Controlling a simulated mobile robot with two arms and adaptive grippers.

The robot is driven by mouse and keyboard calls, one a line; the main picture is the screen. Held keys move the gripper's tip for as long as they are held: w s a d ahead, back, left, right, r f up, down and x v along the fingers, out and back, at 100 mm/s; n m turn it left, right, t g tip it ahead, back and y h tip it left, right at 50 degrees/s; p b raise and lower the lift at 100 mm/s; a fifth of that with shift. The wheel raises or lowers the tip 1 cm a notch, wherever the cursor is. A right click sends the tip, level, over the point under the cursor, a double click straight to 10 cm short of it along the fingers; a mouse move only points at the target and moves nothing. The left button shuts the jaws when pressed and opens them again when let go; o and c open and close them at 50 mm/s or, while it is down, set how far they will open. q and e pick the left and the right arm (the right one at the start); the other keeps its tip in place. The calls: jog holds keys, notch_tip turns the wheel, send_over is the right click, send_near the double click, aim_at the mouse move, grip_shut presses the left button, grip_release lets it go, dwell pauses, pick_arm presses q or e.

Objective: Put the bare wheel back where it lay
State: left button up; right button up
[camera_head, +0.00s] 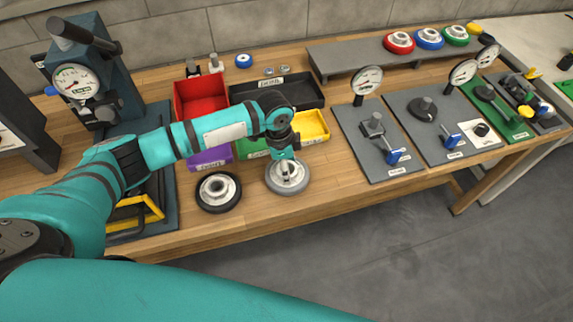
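A grey wheel (289,184) with a pale metal hub lies flat near the table's front edge; it looks like the bare wheel. A second wheel (218,205) with a black tyre and pale hub lies flat just left of it. My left gripper (284,158) points down right over the grey wheel's hub. Its fingers are small and partly hidden by the wrist, so I cannot tell whether they touch or hold the hub. My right gripper is not in view.
Behind are red (200,84), black (312,93), yellow (315,122) and purple (213,158) bins. Gauge stations on grey plates (369,154) stand to the right. A raised shelf (350,56) bears several coloured wheels. A dark press (88,60) stands left. Bare wood shows around both wheels.

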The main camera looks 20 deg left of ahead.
pick_arm(q)
jog(key=o, duration=1.5)
jog(key=r, duration=0.4)
jog(key=a+r+b, duration=0.1)
jog(key=r, duration=0.7)
jog(key=shift+s+a+r+b, duration=0.1)
jog(key=shift+s+a+b, duration=0.05)
jog(key=shift+s+b, duration=0.15)
